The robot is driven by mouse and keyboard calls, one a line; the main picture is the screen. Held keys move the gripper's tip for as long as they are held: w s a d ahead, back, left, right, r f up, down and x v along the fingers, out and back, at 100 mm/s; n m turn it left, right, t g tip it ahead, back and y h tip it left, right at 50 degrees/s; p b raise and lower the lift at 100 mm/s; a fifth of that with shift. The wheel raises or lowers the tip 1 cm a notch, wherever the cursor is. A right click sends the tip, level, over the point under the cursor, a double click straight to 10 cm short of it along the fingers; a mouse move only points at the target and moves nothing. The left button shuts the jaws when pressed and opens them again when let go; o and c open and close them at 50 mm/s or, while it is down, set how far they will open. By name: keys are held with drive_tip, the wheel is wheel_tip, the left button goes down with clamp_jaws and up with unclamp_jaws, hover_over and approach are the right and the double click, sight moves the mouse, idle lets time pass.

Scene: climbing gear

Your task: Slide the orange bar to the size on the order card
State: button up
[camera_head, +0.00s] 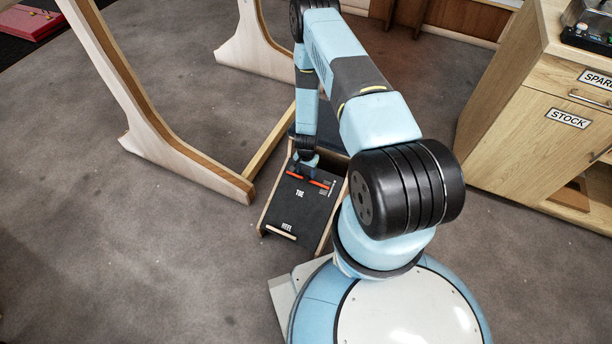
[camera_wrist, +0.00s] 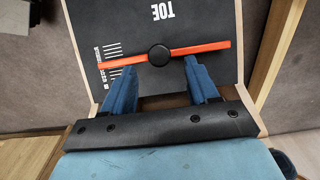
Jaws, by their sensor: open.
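The orange bar (camera_wrist: 195,49) lies across the dark panel of the measuring device (camera_wrist: 210,20) in the wrist view, with a round black knob (camera_wrist: 159,56) at its middle. Its left end is near a printed scale of white lines (camera_wrist: 112,57); the numbers are too small to read. The orange bar also shows in the head view (camera_head: 318,183), partly hidden by my gripper. My gripper (camera_wrist: 158,67) is open, its two blue fingers on either side of the knob, just short of the bar. I cannot tell whether they touch it. No order card is recognisable in either view.
The measuring device stands on the grey floor beside pale wooden frame legs (camera_head: 190,150). A wooden cabinet (camera_head: 500,110) labelled STOCK is at the right. A red mat (camera_head: 35,20) lies at the top left. The floor at left is clear.

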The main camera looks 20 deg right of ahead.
wheel_tip(320, 180, up, 9)
drive_tip(key=shift+r, duration=0.2)
idle(0.3)
idle(0.4)
drive_tip(key=w+r+n, duration=0.1)
drive_tip(key=w+r, duration=0.4)
drive_tip(key=r, duration=0.5)
wheel_tip(320, 180, up, 44)
drive_tip(key=n+t, duration=0.3)
drive_tip(key=n, duration=0.2)
hover_over(306, 178)
drive_tip(key=a, duration=0.3)
drive_tip(key=s+r+n+t, duration=0.1)
drive_tip(key=s+r, duration=0.7)
drive_tip(key=s, duration=0.5)
drive_tip(key=s+r+n+t, duration=0.1)
drive_tip(key=s+r+n, duration=0.1)
drive_tip(key=s+r, duration=0.7)
drive_tip(key=s, duration=0.4)
drive_tip(key=shift+d+r+t, duration=0.15)
drive_tip(key=shift+r+t, duration=0.05)
drive_tip(key=shift+t, duration=0.1)
